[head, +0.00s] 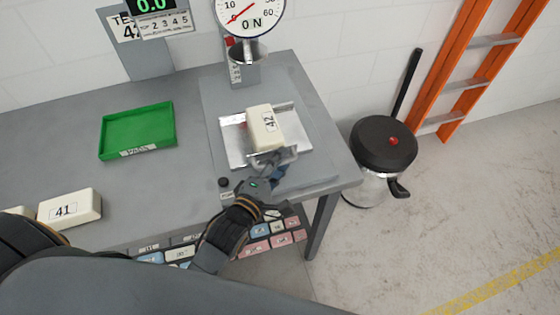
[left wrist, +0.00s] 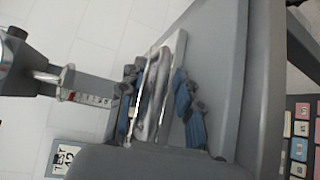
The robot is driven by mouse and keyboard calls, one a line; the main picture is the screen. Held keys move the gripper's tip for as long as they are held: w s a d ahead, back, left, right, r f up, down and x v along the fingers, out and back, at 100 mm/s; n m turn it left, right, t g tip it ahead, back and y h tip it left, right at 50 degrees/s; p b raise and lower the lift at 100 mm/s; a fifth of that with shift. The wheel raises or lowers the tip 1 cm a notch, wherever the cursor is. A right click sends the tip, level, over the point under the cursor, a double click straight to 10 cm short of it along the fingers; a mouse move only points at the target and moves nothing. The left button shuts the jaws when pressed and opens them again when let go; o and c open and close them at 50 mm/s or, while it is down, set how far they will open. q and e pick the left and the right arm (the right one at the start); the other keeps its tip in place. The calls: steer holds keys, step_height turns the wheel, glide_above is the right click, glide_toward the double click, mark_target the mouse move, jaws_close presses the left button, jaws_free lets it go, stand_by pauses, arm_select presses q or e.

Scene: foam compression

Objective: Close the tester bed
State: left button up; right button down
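The tester bed is a bright metal tray (head: 232,146) on the bench below the dial gauge. A cream foam block marked 42 (head: 260,130) lies on it. A metal handle (head: 289,156) is at its front edge. My left gripper (head: 272,168) is at this handle, coming from the front. In the left wrist view, the blue-padded fingers (left wrist: 158,105) stand on either side of the bright handle (left wrist: 152,90). They look spread, with a gap on the right side; contact is not clear. My right gripper is not in view.
The dial gauge (head: 249,15) and round press head (head: 246,54) stand behind the bed. A green tray (head: 138,131) and a block marked 41 (head: 69,208) are to the left. A black-lidded bin (head: 384,145) and orange ladder (head: 465,80) stand beyond the bench's right edge.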

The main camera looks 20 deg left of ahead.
mark_target(265, 122)
arm_select(q)
steer(key=shift+c, duration=0.4)
jaws_close()
steer(key=w+a, duration=0.2)
steer(key=w, duration=0.1)
steer(key=w+a, duration=0.3)
steer(key=w, duration=0.1)
steer(key=w+a, duration=0.2)
steer(key=w, duration=0.2)
steer(key=shift+a+f, duration=0.1)
steer(key=shift+a, duration=0.15)
steer(key=shift+w+r, duration=0.1)
steer(key=shift+r, duration=0.1)
steer(key=shift+a, duration=0.1)
